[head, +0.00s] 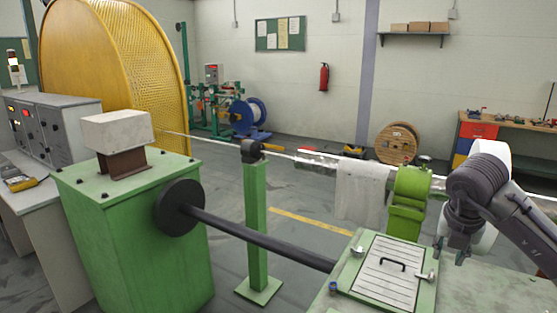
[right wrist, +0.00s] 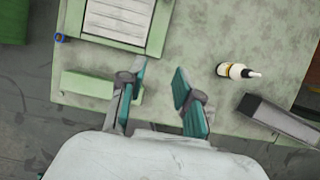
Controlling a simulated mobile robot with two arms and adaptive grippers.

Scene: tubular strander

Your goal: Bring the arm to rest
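My right arm (head: 520,215) comes in from the right edge of the head view. My right gripper (head: 450,252) points down over the grey-green bench top, to the right of the slatted panel in its green frame (head: 432,298). In the right wrist view the two fingers of the gripper (right wrist: 158,84) are apart, with only bare bench top between them. Nothing is held. My left gripper is in neither view.
A green clamp (head: 412,188) and a hanging white cloth (head: 360,192) are close left of my arm. On the bench (right wrist: 200,35) are a small bottle (right wrist: 236,70), a grey box (right wrist: 280,121) and a green block (right wrist: 85,84). A workbench (head: 520,135) stands behind.

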